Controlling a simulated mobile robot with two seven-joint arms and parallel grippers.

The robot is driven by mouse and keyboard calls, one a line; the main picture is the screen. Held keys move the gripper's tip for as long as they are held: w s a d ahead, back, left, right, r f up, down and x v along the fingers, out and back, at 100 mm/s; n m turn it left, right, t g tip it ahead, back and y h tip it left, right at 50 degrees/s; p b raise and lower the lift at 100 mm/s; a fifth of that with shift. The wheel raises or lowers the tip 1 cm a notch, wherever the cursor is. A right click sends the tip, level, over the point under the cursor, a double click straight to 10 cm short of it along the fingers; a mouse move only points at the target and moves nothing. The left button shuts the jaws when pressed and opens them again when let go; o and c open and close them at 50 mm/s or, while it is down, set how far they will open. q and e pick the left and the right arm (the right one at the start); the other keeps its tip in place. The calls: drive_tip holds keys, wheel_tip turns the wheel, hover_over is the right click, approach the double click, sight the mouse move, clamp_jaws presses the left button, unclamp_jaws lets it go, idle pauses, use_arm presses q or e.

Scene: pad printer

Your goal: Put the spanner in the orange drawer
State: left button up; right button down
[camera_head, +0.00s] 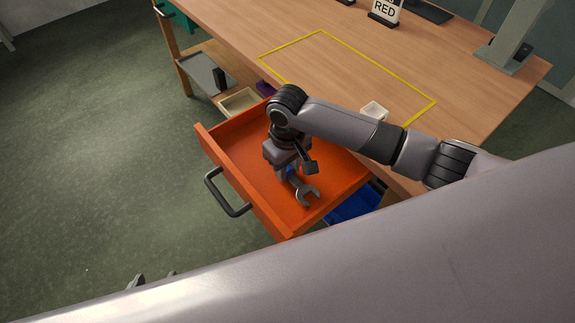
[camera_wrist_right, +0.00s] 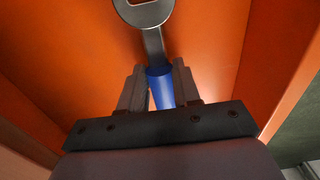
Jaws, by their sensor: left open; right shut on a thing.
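The orange drawer (camera_head: 240,148) is pulled open from under the workbench, with a black handle (camera_head: 228,194) on its front. My right gripper (camera_head: 290,174) is inside or just over the drawer, pointing down. In the right wrist view the fingers (camera_wrist_right: 160,88) grip the spanner's blue handle (camera_wrist_right: 160,85), with a grey ring-shaped end (camera_wrist_right: 146,12) beyond. I cannot tell whether the spanner touches the drawer floor. My left gripper (camera_head: 152,279) shows only as dark fingertips at the bottom edge, apart and empty.
The wooden workbench (camera_head: 250,30) has a yellow taped outline, with a small white box (camera_head: 374,111) near its edge. A lower shelf holds a grey tray (camera_head: 205,75) and a cream bin (camera_head: 240,102). A blue bin (camera_head: 355,205) sits beside the drawer. Left floor is clear.

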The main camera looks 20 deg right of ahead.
sight(288, 169)
drive_tip(key=c, duration=0.8)
unclamp_jaws()
wheel_tip(288, 169, up, 12)
drive_tip(key=p, duration=0.2)
drive_tip(key=shift+r, duration=0.15)
